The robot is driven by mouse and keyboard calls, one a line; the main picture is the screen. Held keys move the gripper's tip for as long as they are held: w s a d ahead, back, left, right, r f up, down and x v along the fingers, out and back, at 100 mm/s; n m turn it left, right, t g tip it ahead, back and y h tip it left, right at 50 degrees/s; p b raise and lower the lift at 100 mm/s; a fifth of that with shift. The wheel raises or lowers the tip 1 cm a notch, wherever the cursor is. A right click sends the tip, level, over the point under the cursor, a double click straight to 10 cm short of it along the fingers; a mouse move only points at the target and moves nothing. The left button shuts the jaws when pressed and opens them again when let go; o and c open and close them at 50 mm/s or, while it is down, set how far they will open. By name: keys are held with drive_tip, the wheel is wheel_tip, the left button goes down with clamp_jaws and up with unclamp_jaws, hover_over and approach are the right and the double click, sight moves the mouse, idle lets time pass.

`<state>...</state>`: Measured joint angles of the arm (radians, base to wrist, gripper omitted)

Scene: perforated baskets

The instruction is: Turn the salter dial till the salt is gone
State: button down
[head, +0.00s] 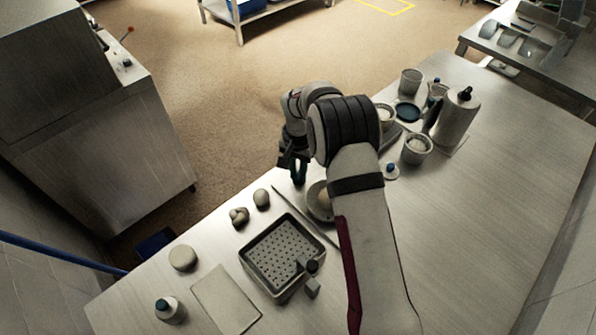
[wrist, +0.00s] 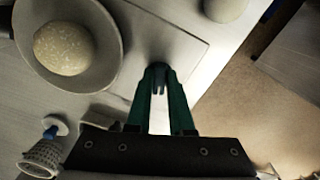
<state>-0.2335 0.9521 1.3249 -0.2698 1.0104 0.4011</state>
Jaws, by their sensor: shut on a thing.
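My gripper (head: 296,172) is near the table's far edge in the head view, beside a pale bowl (head: 317,206) that my arm partly covers. In the wrist view my gripper's green fingers (wrist: 158,80) close together on a small grey thing, above a pale flat board (wrist: 185,48). The grey thing is mostly hidden by the fingers. I cannot tell whether it is the salter dial. No salt shows clearly. The bowl (wrist: 112,40) in the wrist view holds a speckled round lump (wrist: 64,48).
A perforated basket (head: 250,262) stands at the front, with a dark knob-like piece (head: 312,266) at its corner. Cups (head: 417,149) and a steel flask (head: 457,118) stand right. The right-hand tabletop is clear.

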sight(298, 176)
drive_tip(key=c, duration=0.8)
unclamp_jaws()
drive_tip(key=shift+r, duration=0.1)
wheel_tip(298, 176, up, 16)
drive_tip(key=shift+f, duration=0.2)
